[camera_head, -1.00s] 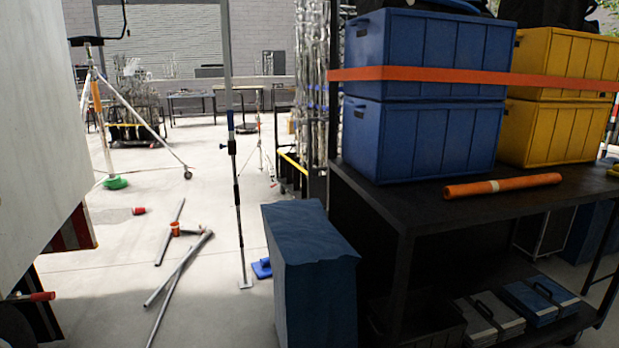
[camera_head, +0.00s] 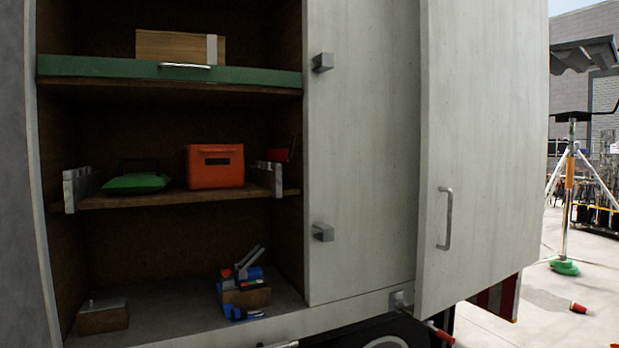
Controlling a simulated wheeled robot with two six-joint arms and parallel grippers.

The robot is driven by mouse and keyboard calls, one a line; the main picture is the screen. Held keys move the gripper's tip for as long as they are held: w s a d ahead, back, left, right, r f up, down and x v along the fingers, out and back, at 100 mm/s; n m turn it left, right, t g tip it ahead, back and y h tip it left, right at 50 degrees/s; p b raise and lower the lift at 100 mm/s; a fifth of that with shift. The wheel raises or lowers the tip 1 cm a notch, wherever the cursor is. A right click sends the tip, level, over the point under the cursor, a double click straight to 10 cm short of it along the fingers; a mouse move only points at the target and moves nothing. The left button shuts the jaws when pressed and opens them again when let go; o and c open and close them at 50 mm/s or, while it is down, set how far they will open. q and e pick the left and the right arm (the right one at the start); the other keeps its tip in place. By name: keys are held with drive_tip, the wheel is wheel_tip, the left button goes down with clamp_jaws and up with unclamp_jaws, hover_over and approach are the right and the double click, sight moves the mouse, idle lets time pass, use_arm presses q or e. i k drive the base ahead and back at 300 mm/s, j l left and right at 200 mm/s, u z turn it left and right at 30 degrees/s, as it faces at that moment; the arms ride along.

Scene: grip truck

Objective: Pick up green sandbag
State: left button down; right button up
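A green sandbag (camera_head: 137,182) lies flat on the left part of the middle shelf (camera_head: 160,199) inside an open white truck cabinet. A thin dark handle shape stands up behind it. A second green item that looks like a sandbag (camera_head: 565,267) lies on the ground at the foot of a tripod stand at the far right. Neither of my grippers shows in this view.
An orange case (camera_head: 214,166) sits on the same shelf, right of the sandbag. Low grey brackets (camera_head: 76,189) stand at both shelf ends. A white door (camera_head: 480,150) with a handle juts out at right. Blue tools (camera_head: 242,287) and a wooden block (camera_head: 102,316) lie below.

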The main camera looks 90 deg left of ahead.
sight(138, 183)
drive_tip(key=u, duration=1.55)
